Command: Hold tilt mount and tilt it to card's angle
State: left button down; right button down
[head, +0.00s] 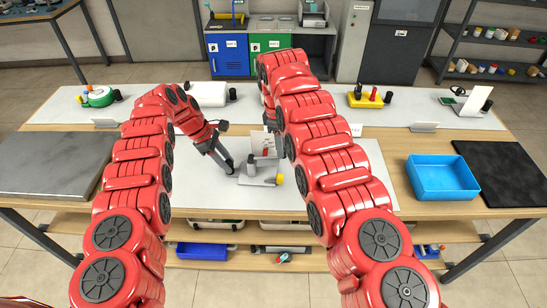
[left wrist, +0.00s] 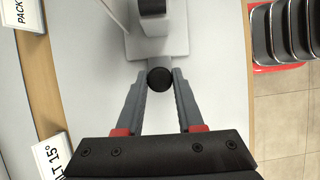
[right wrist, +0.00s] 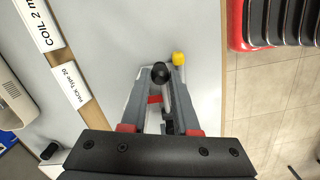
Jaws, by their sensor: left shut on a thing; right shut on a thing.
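The tilt mount (head: 258,179) stands on the pale mat in the middle of the bench, with a grey base, an upright pale part (head: 264,144) and a yellow knob (head: 280,180). My left gripper (head: 229,168) is at its left side; in the left wrist view its fingers close on a round black knob (left wrist: 160,79) at the base's end. My right gripper (right wrist: 161,82) is shut around a black-ended part (right wrist: 160,73) beside the yellow knob (right wrist: 179,58). My right arm partly hides this grip in the head view. A card reading "LT 15°" (left wrist: 50,158), partly cut off, stands at lower left.
A blue tray (head: 442,178) and a black mat (head: 506,172) lie to the right, a grey slab (head: 52,166) to the left. At the back are a yellow holder (head: 368,100), a white box (head: 209,94) and a green round item (head: 99,97). Label cards line the mat's rear.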

grip_release()
dwell(0.6)
dwell(0.5)
